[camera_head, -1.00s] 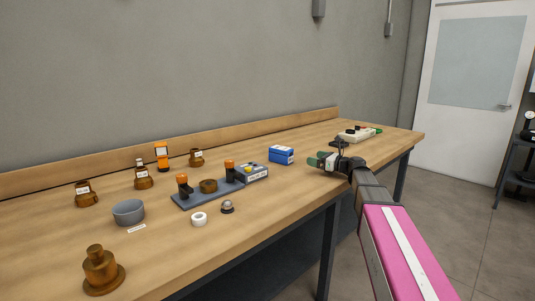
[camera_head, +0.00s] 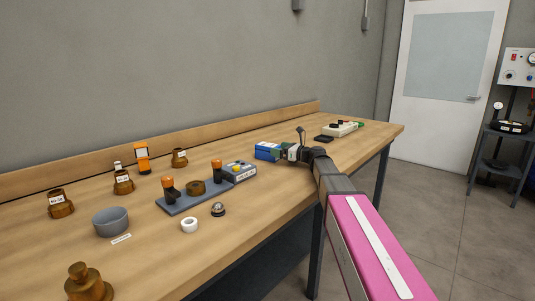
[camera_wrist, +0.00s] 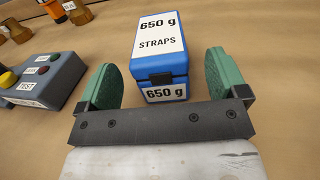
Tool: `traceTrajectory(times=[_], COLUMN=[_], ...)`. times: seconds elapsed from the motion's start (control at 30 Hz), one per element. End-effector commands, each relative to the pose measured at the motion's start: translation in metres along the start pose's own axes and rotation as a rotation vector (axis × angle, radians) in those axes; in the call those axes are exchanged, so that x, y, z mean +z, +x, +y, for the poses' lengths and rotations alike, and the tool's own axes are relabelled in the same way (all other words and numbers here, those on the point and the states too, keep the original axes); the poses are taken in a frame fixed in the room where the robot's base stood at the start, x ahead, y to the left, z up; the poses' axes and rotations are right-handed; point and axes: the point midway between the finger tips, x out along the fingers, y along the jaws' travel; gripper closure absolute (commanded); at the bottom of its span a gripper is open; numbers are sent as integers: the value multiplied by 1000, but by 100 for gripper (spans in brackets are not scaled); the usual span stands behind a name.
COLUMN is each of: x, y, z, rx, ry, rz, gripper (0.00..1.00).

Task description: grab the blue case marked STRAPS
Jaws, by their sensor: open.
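The blue case (camera_wrist: 160,60) bears white labels reading "650 g" and "STRAPS" in the wrist view. It sits on the wooden bench, and in the head view the case (camera_head: 267,151) is partly hidden by my gripper. My gripper (camera_wrist: 163,84) is open, with one green finger pad on each side of the case's near end. The head view shows my gripper (camera_head: 285,153) reaching the case from the right.
A grey control box (camera_wrist: 38,80) with coloured buttons stands left of my gripper. A grey base plate (camera_head: 195,198) with orange-topped posts lies beyond it. A pale device (camera_head: 338,130) and a dark item (camera_head: 323,139) lie behind my gripper. The bench right of the case looks clear.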

Motion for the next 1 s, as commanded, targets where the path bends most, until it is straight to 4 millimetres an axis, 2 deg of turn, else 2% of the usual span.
traceTrajectory(times=[0.37, 0.63, 0.67, 0.7, 0.87, 0.9, 1.0], x=[2, 2, 2, 2, 2, 2, 2], y=[46, 49, 49, 49, 49, 49, 49], z=[0, 1, 1, 1, 1, 1, 1], rx=[2, 0, 0, 1, 1, 1, 1], ry=[0, 0, 0, 0, 0, 0, 0], rz=[0, 0, 0, 0, 0, -2, -2], gripper=[8, 8, 15, 28, 80, 85, 85])
